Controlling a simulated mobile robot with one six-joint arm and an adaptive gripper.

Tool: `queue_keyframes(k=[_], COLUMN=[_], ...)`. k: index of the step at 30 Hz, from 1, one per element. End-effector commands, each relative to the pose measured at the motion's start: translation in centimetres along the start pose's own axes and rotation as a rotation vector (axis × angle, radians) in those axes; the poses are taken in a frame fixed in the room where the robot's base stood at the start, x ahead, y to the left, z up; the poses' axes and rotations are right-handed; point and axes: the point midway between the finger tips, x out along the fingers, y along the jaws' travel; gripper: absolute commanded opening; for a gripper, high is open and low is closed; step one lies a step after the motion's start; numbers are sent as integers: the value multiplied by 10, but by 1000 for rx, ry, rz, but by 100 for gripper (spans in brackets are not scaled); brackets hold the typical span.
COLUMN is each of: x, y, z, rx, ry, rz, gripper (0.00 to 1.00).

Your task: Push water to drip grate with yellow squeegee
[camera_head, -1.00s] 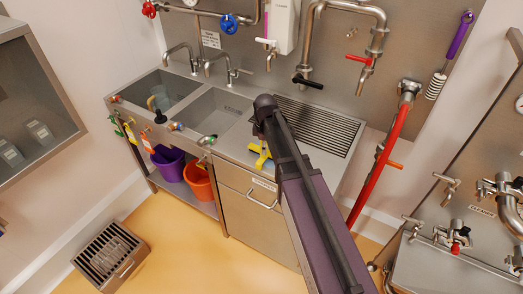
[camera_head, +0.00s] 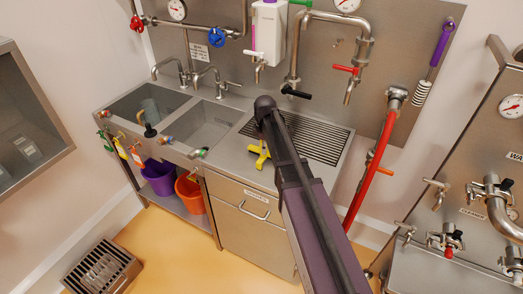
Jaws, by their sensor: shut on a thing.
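The yellow squeegee (camera_head: 259,153) shows on or just above the steel counter (camera_head: 232,160), in front of the drip grate's left part. Part of it is hidden behind my dark arm. The drip grate (camera_head: 325,140) is a dark slatted panel set in the counter; my arm crosses in front of its left part. My gripper is not visible; my own arm hides the area beside the squeegee, so its hold cannot be seen. I cannot make out water on the counter.
Two sink basins lie left of the counter, the nearer one (camera_head: 205,125) empty. Purple (camera_head: 160,178) and orange (camera_head: 191,195) buckets stand on the shelf below. A red hose (camera_head: 383,150) hangs right of the grate. A slatted floor drain (camera_head: 102,268) lies lower left.

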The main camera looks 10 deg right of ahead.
Motion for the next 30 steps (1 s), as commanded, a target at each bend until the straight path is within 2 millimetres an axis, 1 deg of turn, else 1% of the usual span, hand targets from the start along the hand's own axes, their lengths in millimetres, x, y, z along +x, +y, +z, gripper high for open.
queue_keyframes(k=[1, 12, 27, 30], x=[0, 0, 0, -10], y=[5, 29, 53, 51], z=[2, 11, 22, 22], rx=[1, 0, 1, 0], ry=[0, 0, 0, 0], rz=[0, 0, 0, 0], gripper=[0, 0, 0, 0])
